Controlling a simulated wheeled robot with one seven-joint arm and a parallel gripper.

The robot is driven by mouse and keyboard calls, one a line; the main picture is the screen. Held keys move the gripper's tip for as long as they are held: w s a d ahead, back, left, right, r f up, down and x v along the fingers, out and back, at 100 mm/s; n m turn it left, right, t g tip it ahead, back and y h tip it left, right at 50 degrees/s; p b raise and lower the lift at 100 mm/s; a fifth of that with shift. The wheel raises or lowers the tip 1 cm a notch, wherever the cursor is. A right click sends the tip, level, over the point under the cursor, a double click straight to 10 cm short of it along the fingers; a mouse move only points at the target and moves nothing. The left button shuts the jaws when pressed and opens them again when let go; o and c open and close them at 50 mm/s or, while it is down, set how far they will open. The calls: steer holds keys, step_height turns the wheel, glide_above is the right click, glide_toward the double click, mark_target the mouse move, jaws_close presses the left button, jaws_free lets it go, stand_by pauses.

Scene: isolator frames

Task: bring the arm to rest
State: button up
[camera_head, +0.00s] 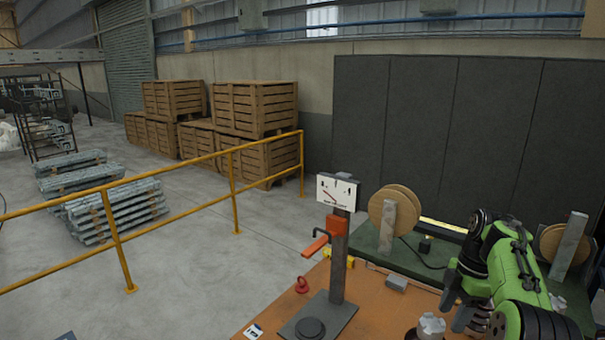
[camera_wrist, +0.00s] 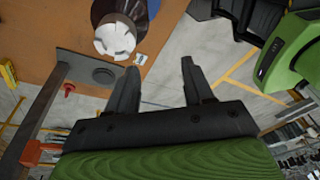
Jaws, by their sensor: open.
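My gripper (camera_head: 456,304) is at the lower right of the head view, at the end of my green and black arm. In the wrist view its two dark fingers (camera_wrist: 158,82) stand apart with nothing between them. A dark, round part with a white, notched top (camera_wrist: 115,37) is near the gripper at the top left of the wrist view. It also shows at the bottom of the head view (camera_head: 431,326). Whether the gripper touches it I cannot tell; a gap shows in the wrist view.
Wooden reels (camera_head: 391,211) stand behind on a green bench. A yellow railing (camera_head: 112,232) crosses the left; open floor lies beyond the table.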

steer(key=s+a+r+m+t+h, duration=0.25)
steer(key=s+a+r+m, duration=0.65)
steer(key=s+a+r, duration=0.5)
steer(key=s+a+f+m+t, duration=0.2)
steer(key=s+f+m, duration=0.2)
steer(key=s, duration=0.4)
steer(key=s+a+f+m+t, duration=0.2)
steer(key=s+f+m, duration=0.25)
steer(key=s, duration=0.25)
step_height(320, 180, down, 10)
steer(key=b, duration=1)
steer(key=shift+r, duration=0.2)
steer(key=shift+s+a+m, duration=0.1)
steer(key=shift+s+m, duration=0.05)
steer(key=shift+m, duration=0.1)
steer(key=shift+c, duration=0.2)
